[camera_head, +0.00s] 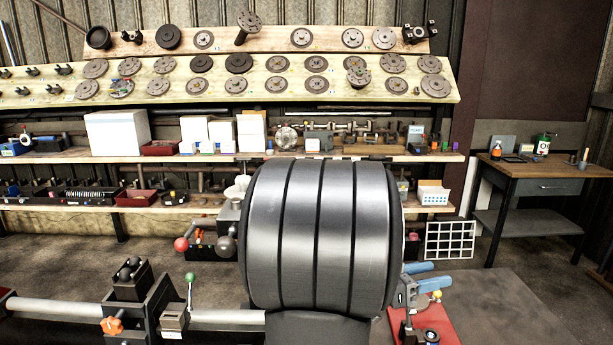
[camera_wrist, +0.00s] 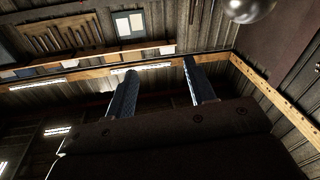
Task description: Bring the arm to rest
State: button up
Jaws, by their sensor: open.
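In the wrist view my gripper (camera_wrist: 160,66) shows two blue-grey fingers standing well apart. Nothing shows between them. Beyond the fingers are the roof beams, a window and the corrugated wall. In the head view a large banded grey cylinder (camera_head: 318,235) fills the middle foreground and hides much behind it. I cannot tell whether it is part of my arm. Two light-blue bars (camera_head: 434,284) show just right of it. I cannot tell whether they are my fingers. A lathe-like machine with a steel bar (camera_head: 228,317) stands at the lower left.
A red-ball lever (camera_head: 181,244) and a green-ball lever (camera_head: 190,277) stick up at the lower left. Shelves (camera_head: 170,157) with boxes and parts line the back. A wooden table (camera_head: 560,168) stands at the right. A silver ball (camera_wrist: 248,8) shows in the wrist view.

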jog(key=w+a+f, duration=0.3)
jog(key=w+f, duration=0.2)
jog(key=f, duration=0.2)
jog(key=shift+w+a+f, duration=0.2)
jog(key=shift+a+f, duration=0.05)
jog(key=shift+a, duration=0.05)
